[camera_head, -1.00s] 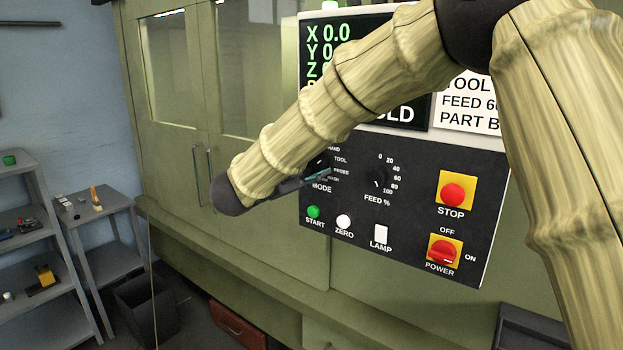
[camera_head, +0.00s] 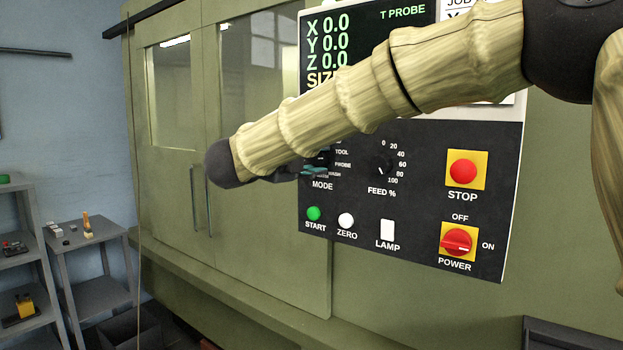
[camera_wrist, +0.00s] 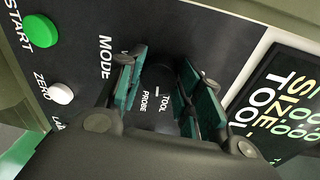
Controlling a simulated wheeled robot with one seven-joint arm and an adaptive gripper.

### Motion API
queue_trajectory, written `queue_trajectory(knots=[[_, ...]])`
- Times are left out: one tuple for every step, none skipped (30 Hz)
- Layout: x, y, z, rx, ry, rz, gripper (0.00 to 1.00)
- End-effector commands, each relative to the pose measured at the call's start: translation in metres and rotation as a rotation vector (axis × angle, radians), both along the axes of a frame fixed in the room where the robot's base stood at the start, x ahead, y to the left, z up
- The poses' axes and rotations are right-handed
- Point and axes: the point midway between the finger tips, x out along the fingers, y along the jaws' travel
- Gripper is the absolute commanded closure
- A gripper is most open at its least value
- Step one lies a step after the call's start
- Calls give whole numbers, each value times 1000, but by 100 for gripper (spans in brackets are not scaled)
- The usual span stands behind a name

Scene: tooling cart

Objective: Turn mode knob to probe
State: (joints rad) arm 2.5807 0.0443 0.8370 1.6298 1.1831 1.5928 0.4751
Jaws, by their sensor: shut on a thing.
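The black mode knob (camera_wrist: 162,76) sits between my gripper's fingers in the wrist view, partly hidden by them. A short white mark shows near the TOOL and PROBE labels (camera_wrist: 145,99); I cannot tell exactly which label it points to. My gripper (camera_wrist: 157,88) is shut on the knob, with one teal-padded finger on each side. In the head view my gripper (camera_head: 317,168) is at the knob's place above the MODE label, and my arm hides part of the dial. The screen (camera_head: 345,42) above reads "T PROBE" at its top right.
The black panel (camera_head: 420,240) also has a feed dial (camera_head: 381,168), a red stop button (camera_head: 463,171), a power switch (camera_head: 457,241), a green start button (camera_head: 314,213), a white zero button (camera_head: 346,220) and a lamp switch (camera_head: 387,229). Shelves stand at the left.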

Motion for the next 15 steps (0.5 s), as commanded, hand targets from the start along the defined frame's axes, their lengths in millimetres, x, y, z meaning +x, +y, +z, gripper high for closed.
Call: queue_trajectory(knots=[[0, 0, -7, 27, -21, 0, 88], [0, 0, -7, 43, -32, 0, 88], [0, -1, -7, 65, -47, -1, 88], [0, -1, -7, 80, -59, -1, 88], [0, -1, -7, 95, -70, -2, 88], [0, -1, -7, 116, -86, -1, 88], [0, -1, -7, 131, -95, -1, 88], [0, -1, -7, 146, -106, 0, 88], [0, -1, -6, 165, -120, -1, 88], [0, -1, -6, 179, -130, -1, 88], [0, -1, -6, 192, -140, -1, 88], [0, -1, -5, 208, -152, -1, 88], [0, -1, -5, 221, -161, -1, 88], [-1, -1, -5, 232, -169, -1, 88], [-1, -1, -5, 248, -180, 0, 88]])
